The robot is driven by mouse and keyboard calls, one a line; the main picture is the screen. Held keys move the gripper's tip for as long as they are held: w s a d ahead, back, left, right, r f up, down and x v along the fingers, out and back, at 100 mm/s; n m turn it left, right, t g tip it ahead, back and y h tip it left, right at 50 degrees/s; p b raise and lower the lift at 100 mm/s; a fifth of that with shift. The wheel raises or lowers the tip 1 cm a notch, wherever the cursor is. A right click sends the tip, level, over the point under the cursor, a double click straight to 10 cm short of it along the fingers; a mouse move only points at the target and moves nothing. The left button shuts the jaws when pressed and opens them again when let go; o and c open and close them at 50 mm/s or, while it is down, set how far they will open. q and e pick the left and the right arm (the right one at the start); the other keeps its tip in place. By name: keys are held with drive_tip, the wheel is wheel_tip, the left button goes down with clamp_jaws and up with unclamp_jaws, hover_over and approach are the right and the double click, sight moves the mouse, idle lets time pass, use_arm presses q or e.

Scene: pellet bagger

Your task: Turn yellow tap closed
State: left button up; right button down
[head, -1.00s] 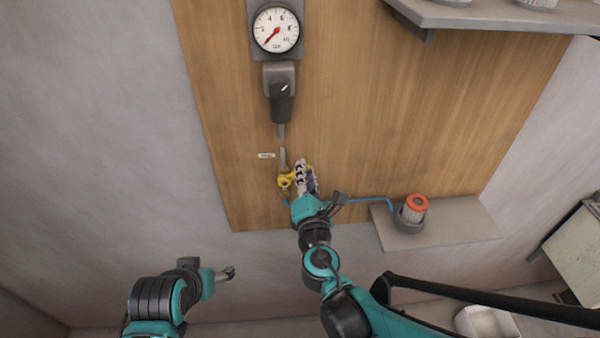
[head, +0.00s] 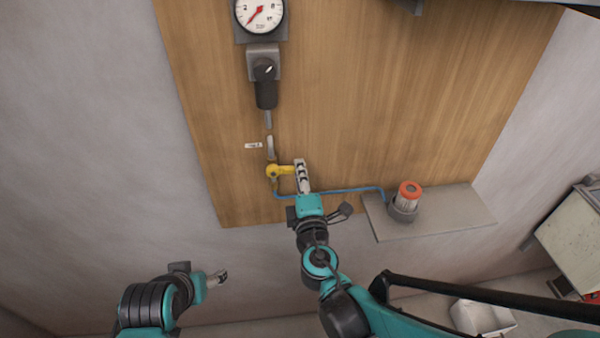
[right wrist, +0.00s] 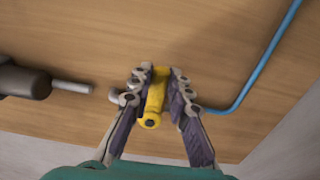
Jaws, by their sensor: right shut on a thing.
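The yellow tap (head: 273,172) sits low on the wooden board, in line below the black regulator, with a blue hose leaving it. Its lever (head: 286,169) points right, roughly level, to my right gripper (head: 301,168). In the right wrist view, the yellow lever (right wrist: 153,108) lies between the two fingers of my right gripper (right wrist: 157,76), which is shut on it. The fingers hide part of the tap there. My left gripper (head: 217,278) is low at the left, away from the board; its jaws are too small to read.
A gauge (head: 259,14) and black regulator (head: 265,85) are above the tap. The blue hose (head: 345,190) runs right to an orange-topped filter (head: 407,200) on a grey shelf (head: 435,222). A white bin (head: 483,318) is at the lower right.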

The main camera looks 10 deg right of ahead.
drive_tip(key=shift+f, duration=0.1)
idle(0.3)
drive_tip(key=c, duration=1.4)
unclamp_jaws()
drive_tip(key=shift+s, duration=0.1)
drive_tip(key=s, duration=1.1)
drive_tip(key=shift+s+d, duration=0.15)
drive_tip(key=shift+s, duration=0.25)
drive_tip(key=d+f+m+g+h+b, duration=0.35)
drive_tip(key=d+f+m+g, duration=0.35)
drive_tip(key=d+f+m, duration=0.45)
drive_tip(key=s+f+m+g+y, duration=0.3)
drive_tip(key=s+f+m+g, duration=0.1)
drive_tip(key=s+m, duration=0.2)
drive_tip(key=shift+s+a+m+b, duration=0.15)
drive_tip(key=shift+a+m+b, duration=0.1)
drive_tip(key=shift+m+b, duration=0.15)
